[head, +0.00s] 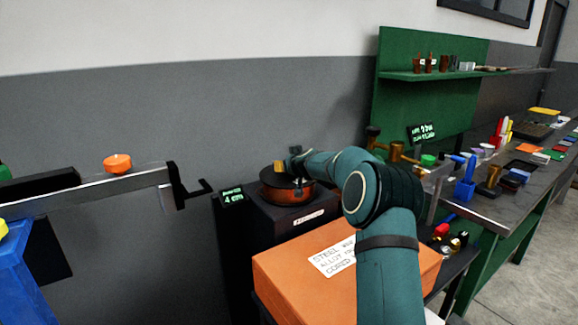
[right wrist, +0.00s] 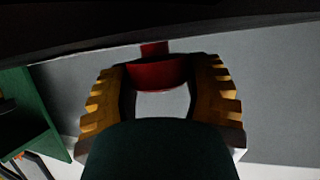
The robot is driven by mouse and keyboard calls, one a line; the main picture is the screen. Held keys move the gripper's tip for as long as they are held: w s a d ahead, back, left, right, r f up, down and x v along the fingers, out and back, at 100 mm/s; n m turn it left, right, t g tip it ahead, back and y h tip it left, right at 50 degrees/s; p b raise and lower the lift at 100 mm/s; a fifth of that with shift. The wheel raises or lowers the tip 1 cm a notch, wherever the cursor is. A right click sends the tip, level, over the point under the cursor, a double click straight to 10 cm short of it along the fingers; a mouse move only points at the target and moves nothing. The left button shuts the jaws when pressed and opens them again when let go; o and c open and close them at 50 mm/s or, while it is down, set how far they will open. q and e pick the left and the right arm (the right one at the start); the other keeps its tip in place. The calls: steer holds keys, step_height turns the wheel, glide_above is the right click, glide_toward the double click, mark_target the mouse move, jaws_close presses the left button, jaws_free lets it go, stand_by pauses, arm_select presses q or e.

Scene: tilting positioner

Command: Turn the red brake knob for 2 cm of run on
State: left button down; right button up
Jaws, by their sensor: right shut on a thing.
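The red brake knob (right wrist: 158,72) shows in the right wrist view as a dark red cylinder with a narrower red stem above it. My right gripper (right wrist: 160,92) is shut on the knob, with a ridged yellow finger on each side. In the head view my right gripper (head: 286,168) is at the round black-topped, copper-rimmed unit (head: 287,194); the knob itself is hidden there. A small display (head: 232,197) to the left of the unit has green text that looks like "4 cm". My left gripper is not in view.
An orange labelled box (head: 290,272) stands in front of the unit, below my right arm. A grey beam (head: 110,188) with an orange puck (head: 117,163) and a black bracket is at the left. A crowded workbench (head: 500,205) runs along the right.

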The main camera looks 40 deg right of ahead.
steer(key=shift+m+h, duration=0.3)
steer(key=o, duration=1.2)
steer(key=shift+s+r, duration=0.1)
steer(key=shift+s, duration=0.25)
steer(key=v, duration=1.1)
steer(key=shift+a+r, duration=0.25)
steer(key=shift+f, duration=0.1)
